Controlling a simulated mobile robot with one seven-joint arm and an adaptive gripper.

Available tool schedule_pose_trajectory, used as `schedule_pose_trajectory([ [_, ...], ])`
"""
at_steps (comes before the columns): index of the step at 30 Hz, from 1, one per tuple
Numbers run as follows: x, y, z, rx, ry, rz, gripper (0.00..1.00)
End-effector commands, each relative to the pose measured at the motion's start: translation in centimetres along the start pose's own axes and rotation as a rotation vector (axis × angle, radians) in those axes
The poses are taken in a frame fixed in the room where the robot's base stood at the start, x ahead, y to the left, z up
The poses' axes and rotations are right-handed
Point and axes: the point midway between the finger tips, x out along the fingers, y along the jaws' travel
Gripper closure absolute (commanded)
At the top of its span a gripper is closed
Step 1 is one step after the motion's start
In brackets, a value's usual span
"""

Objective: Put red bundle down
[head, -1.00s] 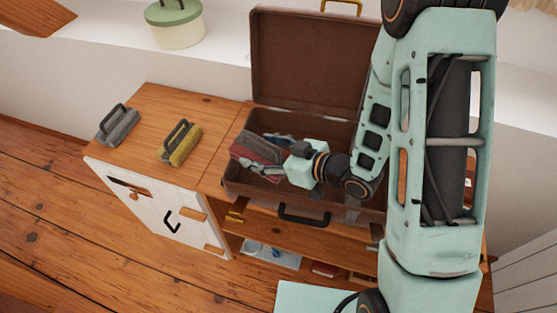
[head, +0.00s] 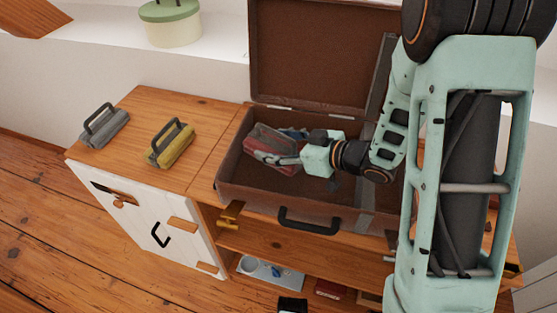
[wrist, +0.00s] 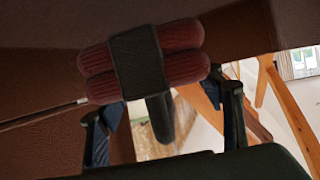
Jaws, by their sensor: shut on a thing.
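The red bundle (head: 258,138) is inside the left part of the open brown suitcase (head: 234,183). In the wrist view the red bundle (wrist: 185,68) shows as red rolls with a dark band around the middle. My gripper (head: 288,158) reaches in from the right and is shut on the bundle. In the wrist view my gripper's fingers (wrist: 160,118) stand on either side of the dark part below the rolls. I cannot tell whether the bundle touches the suitcase floor. A blue-grey item (head: 292,134) lies just behind it, partly hidden.
A grey bundle (head: 104,130) and a yellow bundle (head: 170,148) with dark handles lie on the wooden cabinet top (head: 205,120), left of the suitcase. The raised lid (head: 310,60) stands behind. A green-lidded box (head: 170,25) sits on the back ledge.

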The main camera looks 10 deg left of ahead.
Motion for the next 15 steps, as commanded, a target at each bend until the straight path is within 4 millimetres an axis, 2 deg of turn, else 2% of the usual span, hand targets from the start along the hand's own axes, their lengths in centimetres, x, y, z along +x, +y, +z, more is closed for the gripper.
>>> schedule_pose_trajectory([
  [1, 0.3, 0.3, 0.6, 0.0, 0.001, 0.0, 0.71],
  [8, 0.8, 1.2, 1.3, -0.001, 0.003, -0.001, 0.71],
  [15, 1.9, 1.5, 4.0, 0.0, 0.001, -0.001, 0.71],
])
